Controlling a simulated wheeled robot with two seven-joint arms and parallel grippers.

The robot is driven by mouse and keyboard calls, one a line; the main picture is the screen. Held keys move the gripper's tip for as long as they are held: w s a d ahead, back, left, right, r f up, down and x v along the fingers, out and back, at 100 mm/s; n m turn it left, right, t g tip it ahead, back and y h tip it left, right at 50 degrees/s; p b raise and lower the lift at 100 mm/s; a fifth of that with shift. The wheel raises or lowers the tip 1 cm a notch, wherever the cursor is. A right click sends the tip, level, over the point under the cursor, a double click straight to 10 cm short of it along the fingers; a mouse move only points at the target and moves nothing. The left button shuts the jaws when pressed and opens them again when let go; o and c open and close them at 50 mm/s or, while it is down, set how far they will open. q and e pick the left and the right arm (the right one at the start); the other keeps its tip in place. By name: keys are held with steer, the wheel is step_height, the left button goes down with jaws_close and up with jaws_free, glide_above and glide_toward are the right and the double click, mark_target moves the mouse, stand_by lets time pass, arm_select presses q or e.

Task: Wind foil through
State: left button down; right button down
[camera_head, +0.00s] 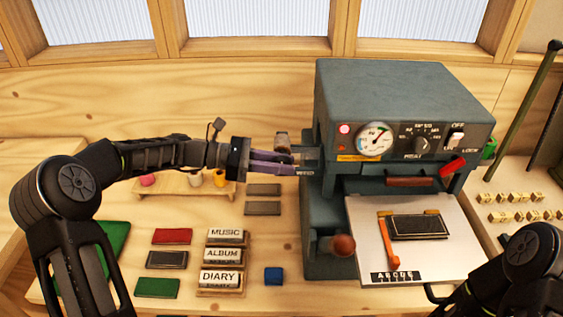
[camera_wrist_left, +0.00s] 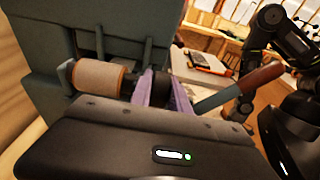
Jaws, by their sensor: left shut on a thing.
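The grey foil press (camera_head: 400,95) stands at the right of the bench, with a gauge, dials and a red lever on its front. My left gripper (camera_head: 297,163) is at the press's upper left side, its purple fingers shut on a dark knob. The dark knob (camera_wrist_left: 153,83) shows between the fingers in the left wrist view. A tan foil roll (camera_wrist_left: 98,77) sits beside it on the press's side and appears in the head view (camera_head: 282,142) just behind the fingers. My right gripper is out of view; only part of that arm shows at lower right.
A wooden rack (camera_head: 165,187) holds pink, white and orange rolls. Word blocks MUSIC, ALBUM and DIARY (camera_head: 219,279) lie near coloured books (camera_head: 171,236) and a blue block (camera_head: 273,275). A dark book (camera_head: 417,226) lies on the press's pale plate (camera_head: 370,240). A wooden-ended handle (camera_head: 342,245) sticks out at the press's lower left.

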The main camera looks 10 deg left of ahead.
arm_select(q)
steer(key=y, duration=0.2)
steer(key=shift+d+r+g+y, duration=0.1)
steer(key=shift+r+g+y, duration=0.05)
steer(key=shift+g+y, duration=0.15)
steer(key=y, duration=0.4)
steer(key=shift+w+d+g, duration=0.1)
steer(key=shift+d+g, duration=0.05)
steer(key=shift+g, duration=0.25)
steer(key=g+y, duration=0.1)
steer(key=y, duration=0.2)
steer(key=shift+d+y, duration=0.1)
steer(key=shift+y, duration=0.3)
steer(key=shift+f+g+y, duration=0.25)
steer(key=shift+g+y, duration=0.05)
steer(key=shift+y, duration=0.9)
steer(key=c, duration=1.2)
jaws_free()
steer(key=shift+c, duration=0.2)
